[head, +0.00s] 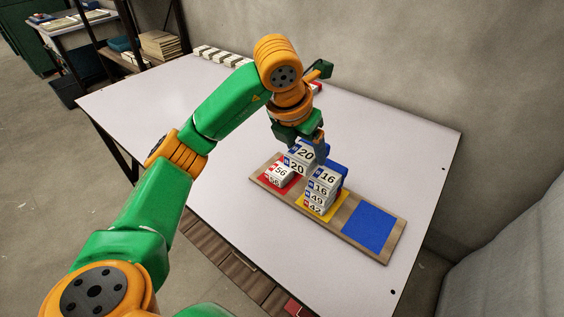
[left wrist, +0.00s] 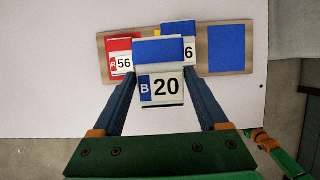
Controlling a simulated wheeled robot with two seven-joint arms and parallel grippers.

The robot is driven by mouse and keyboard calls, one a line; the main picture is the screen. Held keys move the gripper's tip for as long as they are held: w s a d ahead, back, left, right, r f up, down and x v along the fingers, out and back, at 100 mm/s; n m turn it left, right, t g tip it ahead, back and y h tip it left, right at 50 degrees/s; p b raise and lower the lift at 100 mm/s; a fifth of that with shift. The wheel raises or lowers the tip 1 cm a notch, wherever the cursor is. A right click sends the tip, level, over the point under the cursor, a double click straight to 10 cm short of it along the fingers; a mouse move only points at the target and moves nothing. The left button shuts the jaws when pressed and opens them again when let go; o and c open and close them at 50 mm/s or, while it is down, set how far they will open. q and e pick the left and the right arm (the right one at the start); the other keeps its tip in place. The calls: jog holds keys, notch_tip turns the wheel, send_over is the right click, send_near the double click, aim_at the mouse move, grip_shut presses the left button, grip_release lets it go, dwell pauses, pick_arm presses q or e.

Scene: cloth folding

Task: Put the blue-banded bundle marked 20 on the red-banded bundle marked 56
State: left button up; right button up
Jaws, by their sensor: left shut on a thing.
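My left gripper (head: 318,148) is shut on the blue-banded bundle marked 20 (head: 298,167). In the left wrist view the bundle marked 20 (left wrist: 166,88) sits between the two fingers (left wrist: 162,82). The red-banded bundle marked 56 (head: 280,173) lies on the red square at the left end of the board; it also shows in the left wrist view (left wrist: 123,64). The held bundle is beside and above it in the picture, toward the stack; I cannot tell its exact height. My right gripper is not seen.
A wooden board (head: 388,252) bears red, yellow and blue squares. On the yellow square stands a stack (head: 322,188) topped by a blue-banded bundle marked 16, close right of the held bundle. The blue square (head: 368,229) is bare. Several white bundles (head: 232,60) line the table's far edge.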

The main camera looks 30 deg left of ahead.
pick_arm(q)
jog(key=w+a+f, duration=0.1)
jog(key=a+f, duration=0.2)
jog(key=w+a+f+p, duration=0.1)
jog(key=w+a+f, duration=0.1)
jog(key=a+f, duration=0.1)
jog(key=w+a+f, duration=0.1)
jog(key=a+f, duration=0.2)
jog(key=f, duration=0.1)
jog(key=shift+w+f, duration=0.3)
jog(key=shift+w, duration=0.05)
jog(key=shift+a+f, duration=0.1)
jog(key=shift+f, duration=0.35)
jog(key=o, duration=1.3)
jog(key=shift+r, duration=0.3)
jog(key=v, duration=1.1)
jog(key=shift+s+r+p, duration=0.1)
jog(key=shift+r+p, duration=0.2)
jog(key=shift+p, duration=0.05)
